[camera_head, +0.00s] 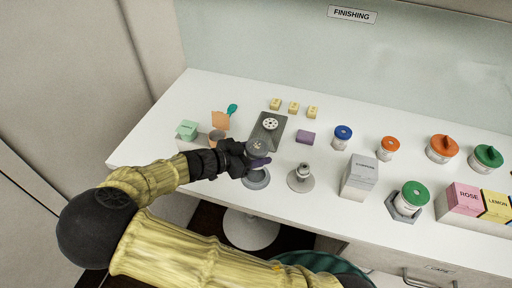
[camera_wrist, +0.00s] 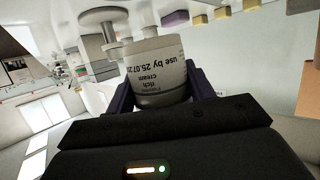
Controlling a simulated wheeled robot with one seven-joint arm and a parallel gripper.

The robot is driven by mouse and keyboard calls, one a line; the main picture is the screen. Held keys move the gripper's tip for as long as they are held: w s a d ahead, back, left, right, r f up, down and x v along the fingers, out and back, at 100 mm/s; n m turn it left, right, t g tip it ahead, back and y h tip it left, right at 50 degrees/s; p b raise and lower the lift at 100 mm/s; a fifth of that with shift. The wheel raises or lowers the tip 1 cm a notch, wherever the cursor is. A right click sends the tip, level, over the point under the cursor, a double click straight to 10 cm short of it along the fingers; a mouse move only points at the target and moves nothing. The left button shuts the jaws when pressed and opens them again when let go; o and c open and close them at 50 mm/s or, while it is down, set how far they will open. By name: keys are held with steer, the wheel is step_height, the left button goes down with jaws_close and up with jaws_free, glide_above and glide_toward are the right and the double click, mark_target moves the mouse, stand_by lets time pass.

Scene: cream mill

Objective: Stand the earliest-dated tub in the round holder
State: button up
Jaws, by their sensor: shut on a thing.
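My gripper (camera_head: 258,161) is shut on a white tub (camera_wrist: 158,78), one purple finger on each side of it in the wrist view. Its label shows upside down there and reads "rich cream, use by 25.07", with the year cut off at the curve. In the head view the held tub's greyish top (camera_head: 257,147) shows above my fingers. A round grey holder (camera_head: 257,180) sits on the counter just below my gripper, partly hidden by it. A blue-lidded tub (camera_head: 342,138) and an orange-lidded tub (camera_head: 388,149) stand to the right; their dates are unreadable.
A metal stand (camera_head: 301,179) is close right of the holder. A grey plate (camera_head: 266,131) and purple block (camera_head: 305,137) lie behind. A grey carton (camera_head: 359,178), green-lidded tub (camera_head: 411,196), larger jars (camera_head: 442,149) and tea-like boxes (camera_head: 465,198) fill the right.

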steer(key=shift+s+a, duration=0.15)
steer(key=shift+s, duration=0.25)
steer(key=shift+w+f+b, duration=0.15)
steer(key=shift+f+b, duration=0.95)
steer(key=shift+f, duration=0.7)
steer(key=shift+f+b, duration=0.5)
steer(key=shift+f, duration=0.1)
steer(key=shift+f+b, duration=0.65)
steer(key=shift+b, duration=0.2)
stand_by(0.4)
